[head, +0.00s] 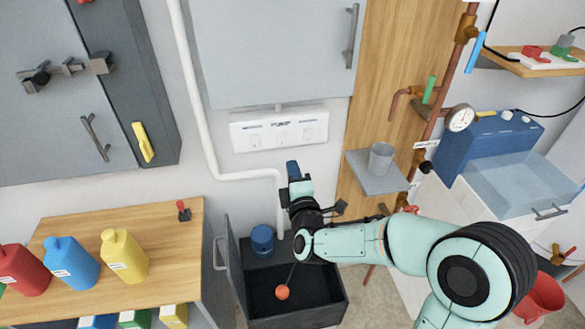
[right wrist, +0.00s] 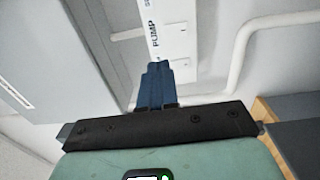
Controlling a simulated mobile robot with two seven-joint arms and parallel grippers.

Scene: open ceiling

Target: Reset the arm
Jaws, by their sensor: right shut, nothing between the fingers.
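My right arm comes in from the right in the head view. Its right gripper (head: 292,167) points up, with blue fingertips held together and nothing between them. It is in front of the wall, below the white panel box (head: 279,129) and above the open dark cabinet (head: 296,318). In the right wrist view the blue fingers (right wrist: 157,80) are closed against each other, with the white panel (right wrist: 172,28) behind them. My left gripper and left arm are not in view.
The cabinet holds a blue canister (head: 262,240) and an orange ball (head: 282,292); its door (head: 234,262) stands open. A wooden counter (head: 185,228) with red, blue and yellow bottles is at left. A grey shelf with a cup (head: 381,158) and copper pipes are close on the right.

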